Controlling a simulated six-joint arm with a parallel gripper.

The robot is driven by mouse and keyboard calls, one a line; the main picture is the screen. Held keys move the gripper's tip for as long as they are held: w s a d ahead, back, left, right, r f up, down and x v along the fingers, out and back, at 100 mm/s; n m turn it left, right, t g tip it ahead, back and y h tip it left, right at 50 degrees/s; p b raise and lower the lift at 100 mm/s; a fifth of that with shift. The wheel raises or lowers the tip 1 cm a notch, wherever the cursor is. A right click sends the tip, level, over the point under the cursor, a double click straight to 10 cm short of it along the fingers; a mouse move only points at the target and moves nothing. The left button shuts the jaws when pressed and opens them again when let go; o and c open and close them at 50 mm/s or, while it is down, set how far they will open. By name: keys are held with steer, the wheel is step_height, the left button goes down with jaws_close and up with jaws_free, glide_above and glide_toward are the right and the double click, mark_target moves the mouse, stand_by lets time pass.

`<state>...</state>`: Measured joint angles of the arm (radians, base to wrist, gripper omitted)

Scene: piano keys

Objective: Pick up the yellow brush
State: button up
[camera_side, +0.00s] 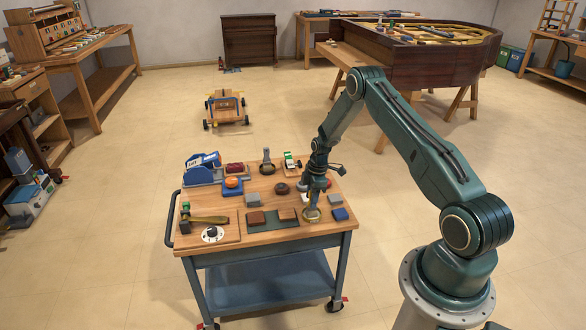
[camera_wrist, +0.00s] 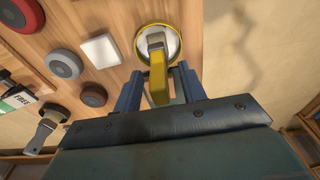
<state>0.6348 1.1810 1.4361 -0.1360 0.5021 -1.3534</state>
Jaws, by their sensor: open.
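The yellow brush (camera_wrist: 158,84) shows in the wrist view with its yellow handle pointing toward me and its metal-coloured part over a round, yellow-rimmed dish (camera_wrist: 141,44). My gripper (camera_wrist: 160,86) is open, with one blue finger on each side of the handle. Small gaps seem to show beside the handle; contact cannot be told. In the side view my gripper (camera_side: 314,203) points down at the cart's right front, just above the dish (camera_side: 312,214). The brush is mostly hidden there by the gripper.
The wooden cart top (camera_side: 275,234) holds several blocks and discs. A blue block (camera_side: 340,214) and a grey block (camera_side: 308,199) are close to my gripper. In the wrist view a white block (camera_wrist: 101,50) and a brown disc (camera_wrist: 93,95) lie left of the dish.

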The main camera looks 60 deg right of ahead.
jaws_close()
steer(key=shift+r, duration=0.2)
step_height(320, 180, up, 20)
steer(key=shift+f, duration=0.15)
stand_by(0.7)
stand_by(0.5)
